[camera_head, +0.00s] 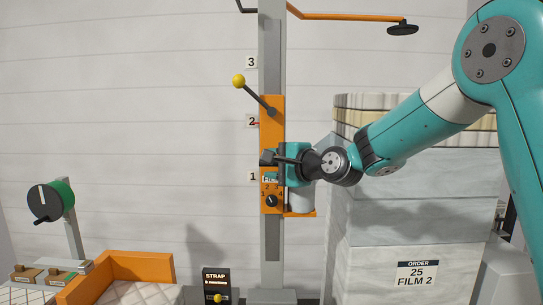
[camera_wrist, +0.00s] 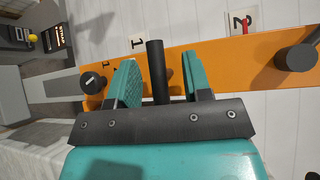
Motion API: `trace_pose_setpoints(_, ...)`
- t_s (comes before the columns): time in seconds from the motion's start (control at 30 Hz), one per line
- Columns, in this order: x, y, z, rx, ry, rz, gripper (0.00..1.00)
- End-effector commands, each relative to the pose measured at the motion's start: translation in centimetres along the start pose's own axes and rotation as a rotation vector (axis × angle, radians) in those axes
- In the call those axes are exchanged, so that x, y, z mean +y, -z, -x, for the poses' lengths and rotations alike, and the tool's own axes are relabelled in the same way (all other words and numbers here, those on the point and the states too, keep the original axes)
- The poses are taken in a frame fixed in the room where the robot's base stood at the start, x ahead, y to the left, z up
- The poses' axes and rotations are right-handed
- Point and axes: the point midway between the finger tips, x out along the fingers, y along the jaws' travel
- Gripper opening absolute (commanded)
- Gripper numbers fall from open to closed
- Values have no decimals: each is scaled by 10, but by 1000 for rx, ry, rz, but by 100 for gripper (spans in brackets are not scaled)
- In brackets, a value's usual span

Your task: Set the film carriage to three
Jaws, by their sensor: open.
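The orange film carriage (camera_head: 272,108) sits on a grey upright mast (camera_head: 271,50). Plates 3 (camera_head: 251,62), 2 (camera_head: 252,121) and 1 (camera_head: 253,176) stand beside the mast; the carriage's red pointer (camera_head: 258,123) is level with 2. A lever with a yellow ball (camera_head: 239,81) slants up and left from the carriage. My gripper (camera_head: 275,164) is at the carriage's lower half, below the lever. In the wrist view, my gripper (camera_wrist: 160,66) is open, with a black bar (camera_wrist: 156,72) between its fingers. Whether either finger touches the bar cannot be told.
A wrapped stack (camera_head: 375,225) with an order sheet reading 25, FILM 2 (camera_head: 416,273) stands right of the mast, behind my arm. A dial knob (camera_head: 271,201) is low on the carriage. A STRAP box (camera_head: 216,283) and an orange-edged bin (camera_head: 140,262) stand lower left.

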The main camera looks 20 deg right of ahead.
Motion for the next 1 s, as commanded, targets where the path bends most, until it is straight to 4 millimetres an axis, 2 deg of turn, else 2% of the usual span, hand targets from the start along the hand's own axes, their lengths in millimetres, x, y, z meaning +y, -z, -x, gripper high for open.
trace_pose_setpoints(0.13, 0, 0, -8, 1, 0, 0, 45)
trace_pose_setpoints(0.37, 0, 0, -8, 1, 1, 0, 45)
trace_pose_setpoints(0.4, 0, 0, -8, 1, 1, 0, 43)
trace_pose_setpoints(0.6, 0, 0, -8, 1, 0, 0, 0)
trace_pose_setpoints(0.83, -4, 0, -7, 1, 0, 0, 0)
trace_pose_setpoints(1.0, -30, -4, -4, -1, 4, 2, 0)
